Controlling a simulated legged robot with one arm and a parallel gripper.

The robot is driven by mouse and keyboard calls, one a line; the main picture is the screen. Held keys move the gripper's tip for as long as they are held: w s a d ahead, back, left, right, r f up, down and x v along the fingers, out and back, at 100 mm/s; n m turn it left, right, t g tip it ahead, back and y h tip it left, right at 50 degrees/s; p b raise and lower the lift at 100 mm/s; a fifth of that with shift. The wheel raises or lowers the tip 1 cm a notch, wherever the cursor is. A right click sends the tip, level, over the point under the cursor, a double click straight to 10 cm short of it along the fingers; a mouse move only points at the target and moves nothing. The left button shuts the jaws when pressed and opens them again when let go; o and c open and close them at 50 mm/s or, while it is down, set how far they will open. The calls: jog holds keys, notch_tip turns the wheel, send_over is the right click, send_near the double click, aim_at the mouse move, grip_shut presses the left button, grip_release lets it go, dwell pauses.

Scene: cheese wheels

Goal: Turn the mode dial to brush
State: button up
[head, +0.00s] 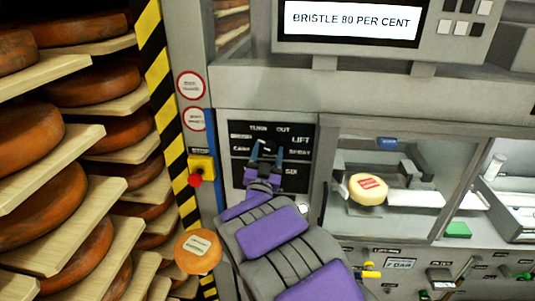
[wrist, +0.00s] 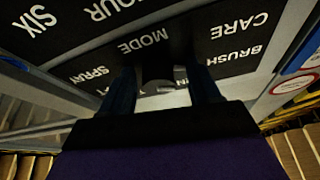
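The black dial panel (head: 296,134) is on the grey machine front. Its white labels include TURN, OUT, LIFT and SPRAY in the head view. In the wrist view the panel is upside down, and the BRUSH label (wrist: 236,56) is right of the MODE label (wrist: 143,41). A dark round knob, apparently the mode dial (wrist: 157,73), shows between my fingers below MODE. Its pointer direction is unclear. My gripper (head: 266,149) is at the panel, with its two fingers apart on either side of the dial. Contact with the knob cannot be made out.
A screen (head: 350,22) above reads BRISTLE 80 PER CENT. A yellow box with a red stop button (head: 195,180) is left of the panel. A pale cheese wheel (head: 368,189) sits in the bay at right. Shelves of cheese wheels (head: 95,85) stand at left.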

jog(key=p+v, duration=0.4)
jog(key=v, duration=1.3)
jog(key=shift+a+f+p, duration=0.15)
jog(key=shift+p, duration=0.25)
dwell(0.4)
